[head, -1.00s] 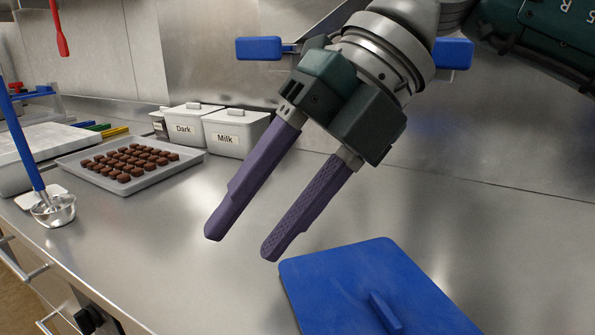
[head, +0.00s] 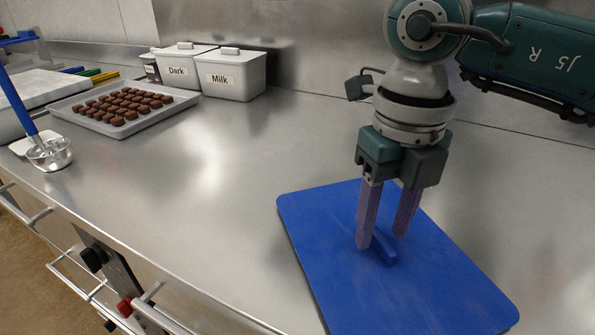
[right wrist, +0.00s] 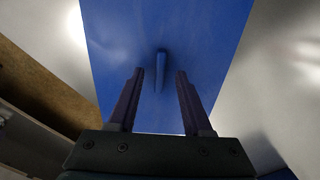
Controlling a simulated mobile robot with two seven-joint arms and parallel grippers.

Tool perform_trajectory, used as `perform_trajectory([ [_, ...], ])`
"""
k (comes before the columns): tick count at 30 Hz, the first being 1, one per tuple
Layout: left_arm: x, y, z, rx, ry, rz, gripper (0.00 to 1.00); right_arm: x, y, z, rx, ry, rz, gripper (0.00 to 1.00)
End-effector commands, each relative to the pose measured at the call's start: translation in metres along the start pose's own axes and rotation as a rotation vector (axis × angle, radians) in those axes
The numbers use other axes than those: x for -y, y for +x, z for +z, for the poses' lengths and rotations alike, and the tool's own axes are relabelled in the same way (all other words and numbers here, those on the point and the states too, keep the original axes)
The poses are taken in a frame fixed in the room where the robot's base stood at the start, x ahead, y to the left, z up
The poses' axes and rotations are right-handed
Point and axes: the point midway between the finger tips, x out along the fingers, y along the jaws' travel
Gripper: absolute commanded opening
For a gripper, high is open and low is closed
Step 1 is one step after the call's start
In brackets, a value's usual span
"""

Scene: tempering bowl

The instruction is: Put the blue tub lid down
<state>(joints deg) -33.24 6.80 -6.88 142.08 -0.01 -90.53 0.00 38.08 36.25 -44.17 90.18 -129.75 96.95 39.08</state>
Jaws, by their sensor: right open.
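The blue tub lid (head: 345,265) lies flat on the steel worktop in the lower right of the head view, with a raised bar handle (head: 383,250) near its middle. My right gripper (head: 384,243) points down over the lid, open, with its purple fingers close to the handle. In the right wrist view the handle (right wrist: 160,72) shows between and beyond the fingertips (right wrist: 160,74), with a gap on each side. The lid (right wrist: 215,35) fills the middle of that view. My left gripper is not in view.
A metal ladle (head: 50,155) with a blue handle is at far left. The worktop between (head: 190,200) is clear.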

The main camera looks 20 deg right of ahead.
Motion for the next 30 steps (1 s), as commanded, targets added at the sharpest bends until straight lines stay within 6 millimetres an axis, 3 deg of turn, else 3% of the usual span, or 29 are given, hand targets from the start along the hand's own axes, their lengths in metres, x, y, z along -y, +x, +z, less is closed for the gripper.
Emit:
perform_trajectory([
  [3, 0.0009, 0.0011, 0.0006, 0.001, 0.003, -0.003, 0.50, -0.0001, 0.0107, -0.0006, -0.002, 0.000, 0.000, 0.50],
  [10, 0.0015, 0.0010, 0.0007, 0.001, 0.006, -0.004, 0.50, -0.0001, 0.0114, -0.0001, 0.001, 0.000, 0.000, 0.49],
  [23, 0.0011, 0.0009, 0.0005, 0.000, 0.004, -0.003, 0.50, -0.0001, 0.0109, 0.0000, 0.001, 0.000, 0.000, 0.01],
  [30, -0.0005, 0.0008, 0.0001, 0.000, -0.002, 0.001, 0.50, -0.0001, 0.0108, 0.0000, 0.001, 0.000, 0.001, 0.00],
])
